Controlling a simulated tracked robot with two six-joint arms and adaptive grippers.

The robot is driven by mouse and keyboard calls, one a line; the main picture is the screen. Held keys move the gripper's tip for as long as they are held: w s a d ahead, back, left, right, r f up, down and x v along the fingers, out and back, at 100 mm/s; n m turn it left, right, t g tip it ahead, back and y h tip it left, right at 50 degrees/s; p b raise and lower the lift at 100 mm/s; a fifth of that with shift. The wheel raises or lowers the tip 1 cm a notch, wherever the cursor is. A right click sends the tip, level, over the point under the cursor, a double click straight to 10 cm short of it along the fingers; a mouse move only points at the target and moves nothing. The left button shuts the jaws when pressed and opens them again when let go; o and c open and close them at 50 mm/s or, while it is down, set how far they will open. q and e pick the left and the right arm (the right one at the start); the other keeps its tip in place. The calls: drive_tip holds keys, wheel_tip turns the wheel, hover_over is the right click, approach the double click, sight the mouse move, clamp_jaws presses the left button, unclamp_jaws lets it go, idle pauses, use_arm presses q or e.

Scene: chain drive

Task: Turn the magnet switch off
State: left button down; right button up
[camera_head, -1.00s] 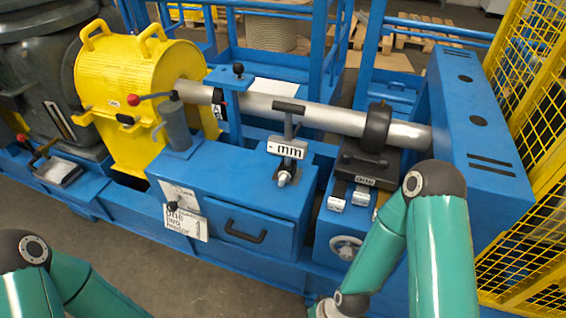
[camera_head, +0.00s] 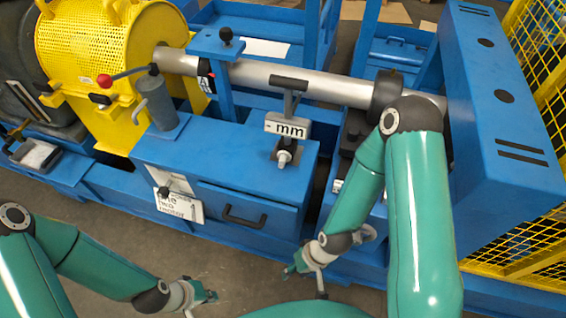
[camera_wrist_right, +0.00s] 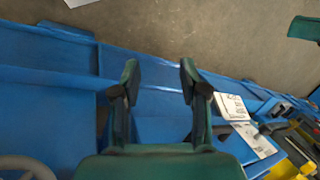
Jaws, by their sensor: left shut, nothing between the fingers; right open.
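No part is clearly labelled as the magnet switch. A small black knob (camera_head: 163,192) sits by the printed plates on the blue cabinet front; a white lettered plate (camera_head: 180,206) is below it. My left gripper (camera_head: 207,297) is shut and empty, low in front of the cabinet and apart from it. My right gripper (camera_head: 298,270) is open and empty, in front of the machine, right of the drawer handle. In the right wrist view its two fingers (camera_wrist_right: 158,75) are spread, with the blue frame edge and floor beyond.
A red-tipped lever (camera_head: 104,81) stands by the yellow drum guard (camera_head: 92,45). A "mm" gauge (camera_head: 287,126) is on the blue cabinet (camera_head: 225,163). A black drawer handle (camera_head: 244,218) protrudes. In the right wrist view, a handwheel (camera_wrist_right: 28,166) shows. Floor in front is free.

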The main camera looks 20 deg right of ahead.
drive_tip(key=s+a+r+n+g+h+b, duration=0.1)
drive_tip(key=s+a+n+g+h+b, duration=0.2)
drive_tip(key=s+n, duration=0.65)
drive_tip(key=n+t+h+b, duration=0.5)
drive_tip(key=n+t+h, duration=0.2)
drive_tip(key=n+t, duration=0.95)
approach(282, 165)
drive_tip(key=shift+n+g, duration=0.65)
drive_tip(key=shift+n, duration=0.15)
drive_tip(key=x, duration=0.6)
drive_tip(key=r+x, duration=0.1)
drive_tip(key=x, duration=0.3)
drive_tip(key=shift+w+a, duration=0.1)
drive_tip(key=shift+w, duration=0.1)
drive_tip(key=shift+r, duration=0.1)
